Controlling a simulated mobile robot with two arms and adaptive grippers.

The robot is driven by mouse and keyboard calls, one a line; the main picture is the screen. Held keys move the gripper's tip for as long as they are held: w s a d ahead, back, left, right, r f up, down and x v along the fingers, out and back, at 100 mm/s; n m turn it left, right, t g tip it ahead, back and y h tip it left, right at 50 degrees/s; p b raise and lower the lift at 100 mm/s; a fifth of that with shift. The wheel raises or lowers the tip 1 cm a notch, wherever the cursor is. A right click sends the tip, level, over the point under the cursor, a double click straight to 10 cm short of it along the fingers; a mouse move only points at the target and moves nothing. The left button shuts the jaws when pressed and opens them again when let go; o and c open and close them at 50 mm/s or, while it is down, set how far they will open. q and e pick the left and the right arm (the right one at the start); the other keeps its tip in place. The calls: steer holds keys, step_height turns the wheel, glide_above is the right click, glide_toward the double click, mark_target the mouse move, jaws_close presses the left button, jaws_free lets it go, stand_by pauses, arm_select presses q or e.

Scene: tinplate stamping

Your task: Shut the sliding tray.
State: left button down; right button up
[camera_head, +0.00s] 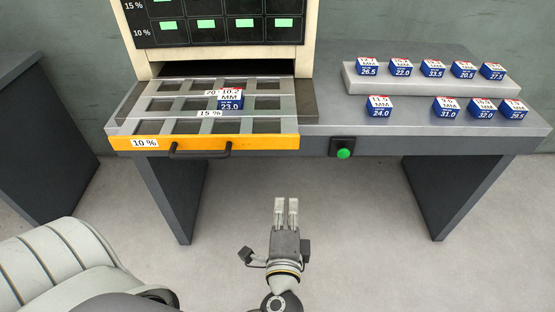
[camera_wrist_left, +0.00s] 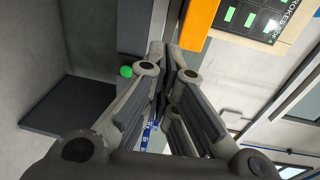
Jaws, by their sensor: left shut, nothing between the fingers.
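The sliding tray (camera_head: 122,128) is pulled out from the machine's opening, over the table's front edge. It has an orange front (camera_head: 270,142) labelled 10 % and a black bar handle (camera_head: 201,154). Its grid of square pockets carries one blue and white block marked 23.0 (camera_head: 230,104). The orange front also shows at the top of the left wrist view (camera_wrist_left: 198,22). My left gripper (camera_head: 286,202) is shut and empty, in front of the table and right of the handle, apart from the tray. Its fingers meet in the left wrist view (camera_wrist_left: 172,50). My right gripper is not seen.
The machine (camera_head: 306,62) stands behind the tray, with green marks on its dark panel. A green button (camera_head: 343,153) sits on the table's front edge. Several blue blocks stand on and before a raised grey shelf (camera_head: 430,88) at right. The table between tray and blocks is clear.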

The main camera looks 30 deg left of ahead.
arm_select(q)
step_height(320, 180, up, 4)
steer(key=s+a+y, duration=0.1)
steer(key=p, duration=0.3)
glide_toward(277, 144)
steer(key=shift+n+y, duration=0.4)
steer(key=x, duration=0.7)
steer(key=shift+w+d+f, duration=0.1)
steer(key=shift+d+f, duration=0.05)
steer(key=shift+w, duration=0.15)
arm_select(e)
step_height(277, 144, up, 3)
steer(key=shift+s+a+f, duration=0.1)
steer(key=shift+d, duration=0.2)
